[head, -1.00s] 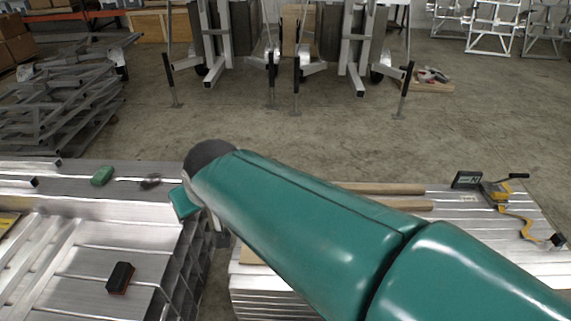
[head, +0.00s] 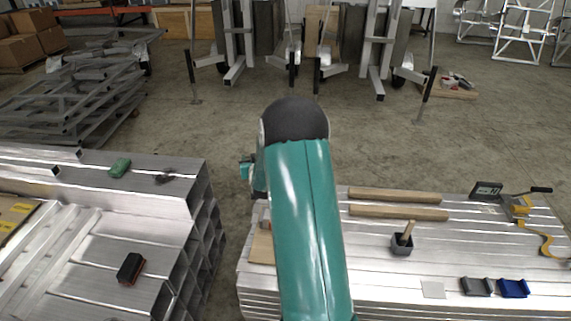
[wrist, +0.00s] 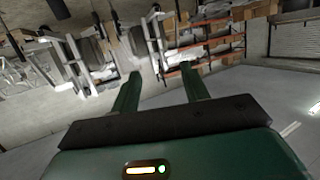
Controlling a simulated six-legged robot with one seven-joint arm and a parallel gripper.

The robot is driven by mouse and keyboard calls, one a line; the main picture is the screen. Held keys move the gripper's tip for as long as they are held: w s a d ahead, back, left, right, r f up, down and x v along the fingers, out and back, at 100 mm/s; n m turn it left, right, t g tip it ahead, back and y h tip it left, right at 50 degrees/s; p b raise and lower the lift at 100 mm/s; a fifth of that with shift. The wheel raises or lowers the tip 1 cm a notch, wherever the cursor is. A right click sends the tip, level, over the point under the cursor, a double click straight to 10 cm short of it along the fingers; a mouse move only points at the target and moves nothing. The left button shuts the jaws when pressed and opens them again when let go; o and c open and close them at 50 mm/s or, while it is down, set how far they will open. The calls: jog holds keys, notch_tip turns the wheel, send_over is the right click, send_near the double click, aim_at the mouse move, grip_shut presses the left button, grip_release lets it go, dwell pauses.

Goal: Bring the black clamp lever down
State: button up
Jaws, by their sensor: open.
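The black clamp lever (head: 541,190) is at the far right of the head view. It sticks out to the right, roughly level, from the top of a yellow clamp (head: 519,206) on the right aluminium stack. My gripper (wrist: 160,74) shows in the wrist view with its two green fingers apart and nothing between them. It points out over the workshop, away from the clamp. The clamp and lever cannot be made out in the wrist view. In the head view my arm rises over the left end of the right stack and hides most of the gripper.
The right stack (head: 380,260) also carries two wooden bars (head: 398,213), a grey pot with a brush (head: 402,243), a dark display box (head: 486,190) and a blue block (head: 513,288). A left stack (head: 100,230) holds a black-topped brush (head: 131,268). Open floor lies beyond.

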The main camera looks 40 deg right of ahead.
jog(key=s+d+f+m+h, duration=0.2)
jog(key=s+d+f, duration=0.25)
jog(key=f, duration=0.25)
jog(key=s+d+f+m+h, duration=0.1)
jog(key=s+d+f+h, duration=0.2)
jog(key=d+f, duration=0.4)
jog(key=x, duration=1.2)
jog(key=shift+w+a+f, duration=0.1)
jog(key=shift+w+f, duration=0.3)
jog(key=shift+w, duration=0.2)
grip_shut()
